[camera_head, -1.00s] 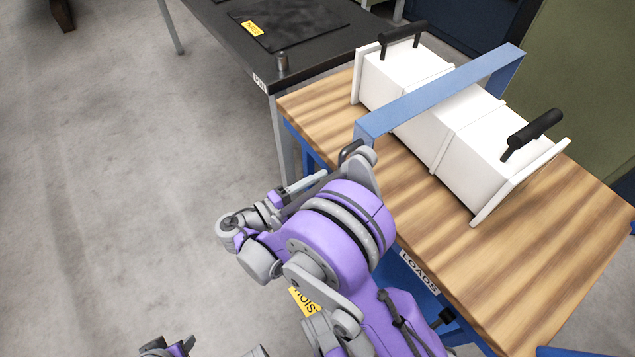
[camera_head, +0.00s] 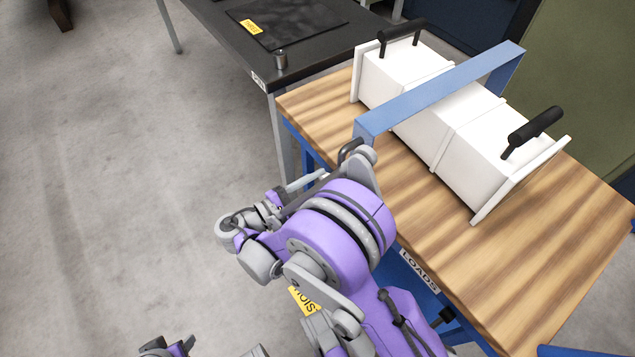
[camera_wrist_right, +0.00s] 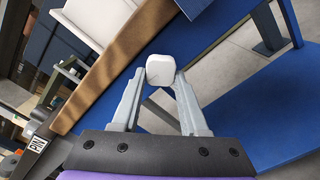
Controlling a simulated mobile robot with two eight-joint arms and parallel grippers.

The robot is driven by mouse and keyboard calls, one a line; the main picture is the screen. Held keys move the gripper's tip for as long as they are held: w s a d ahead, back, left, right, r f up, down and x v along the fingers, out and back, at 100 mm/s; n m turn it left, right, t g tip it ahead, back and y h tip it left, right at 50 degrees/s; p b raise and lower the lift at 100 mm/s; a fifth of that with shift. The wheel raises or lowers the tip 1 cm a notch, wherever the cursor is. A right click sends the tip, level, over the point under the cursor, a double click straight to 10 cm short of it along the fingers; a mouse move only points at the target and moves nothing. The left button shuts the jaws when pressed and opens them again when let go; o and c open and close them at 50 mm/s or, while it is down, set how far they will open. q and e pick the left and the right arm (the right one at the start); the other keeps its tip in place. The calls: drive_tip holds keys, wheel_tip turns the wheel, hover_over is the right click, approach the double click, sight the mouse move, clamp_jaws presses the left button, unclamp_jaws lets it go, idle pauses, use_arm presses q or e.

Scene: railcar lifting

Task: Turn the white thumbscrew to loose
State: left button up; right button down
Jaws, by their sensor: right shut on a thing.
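The white thumbscrew (camera_wrist_right: 160,69) shows in the right wrist view as a pale, rounded-square head. My right gripper (camera_wrist_right: 160,82) is shut on it, one grey finger on each side. The thumbscrew's shaft and seat are hidden behind its head. In the head view my right arm reaches to the near left corner of the wooden-topped cart, and the thumbscrew is hidden there.
A white box load with black handles (camera_head: 535,132) stands on the wooden cart top (camera_head: 520,250). A blue bar (camera_head: 440,92) spans it. A dark table (camera_head: 225,30) stands behind, left. Blue cart framework (camera_wrist_right: 225,80) lies close behind the thumbscrew.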

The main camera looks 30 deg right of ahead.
drive_tip(key=shift+c, duration=2.2)
unclamp_jaws()
drive_tip(key=shift+a, duration=0.15)
drive_tip(key=a+p, duration=0.8)
drive_tip(key=a, duration=0.2)
drive_tip(key=shift+s+a+p, duration=0.3)
drive_tip(key=shift+s+p, duration=0.05)
drive_tip(key=shift+s, duration=0.05)
